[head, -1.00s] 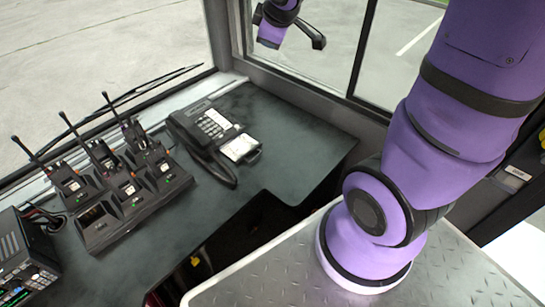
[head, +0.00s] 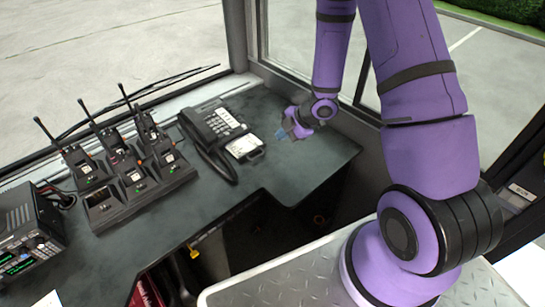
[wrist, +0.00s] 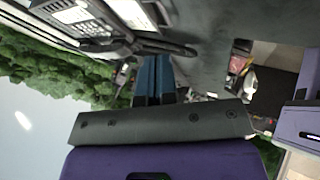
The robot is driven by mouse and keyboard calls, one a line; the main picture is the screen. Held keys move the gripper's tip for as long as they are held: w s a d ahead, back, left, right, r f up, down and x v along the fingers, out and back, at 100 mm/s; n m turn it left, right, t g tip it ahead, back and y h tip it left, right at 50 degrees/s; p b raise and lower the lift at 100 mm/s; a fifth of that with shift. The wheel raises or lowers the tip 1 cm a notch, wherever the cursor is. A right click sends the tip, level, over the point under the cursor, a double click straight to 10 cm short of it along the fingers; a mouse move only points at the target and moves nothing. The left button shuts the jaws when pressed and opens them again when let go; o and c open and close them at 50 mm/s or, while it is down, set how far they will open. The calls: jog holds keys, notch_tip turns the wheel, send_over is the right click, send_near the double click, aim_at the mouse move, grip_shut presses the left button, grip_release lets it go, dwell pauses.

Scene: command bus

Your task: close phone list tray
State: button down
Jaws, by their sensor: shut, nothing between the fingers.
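A black desk phone (head: 215,124) with a keypad and handset lies on the dark desk. The phone list tray (head: 246,146), a small tray with a white card, sticks out from the phone's right side. My gripper (head: 282,135) is shut and empty, to the right of the tray and apart from it in the head view. In the wrist view the blue fingers (wrist: 155,80) are together. The phone (wrist: 85,20) shows at that view's upper left, partly cut off by the frame edge.
Handheld radios in a charger (head: 130,180) stand left of the phone. A radio unit (head: 28,228) is at the far left. Windows border the desk behind.

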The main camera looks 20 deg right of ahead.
aim_at(240, 143)
jog(key=shift+y, duration=0.4)
jog(key=x, duration=0.3)
jog(key=s+x, duration=0.1)
jog(key=x, duration=0.3)
jog(key=f+x, duration=0.1)
jog(key=x, duration=0.2)
jog(key=shift+s+f, duration=0.25)
jog(key=shift+f, duration=0.05)
jog(key=w+a, duration=0.1)
jog(key=w, duration=0.2)
jog(key=w+a, duration=0.1)
jog(key=w, duration=0.2)
jog(key=w+a, duration=0.1)
jog(key=w, duration=0.3)
jog(key=shift+a, duration=0.15)
jog(key=shift+r, duration=0.15)
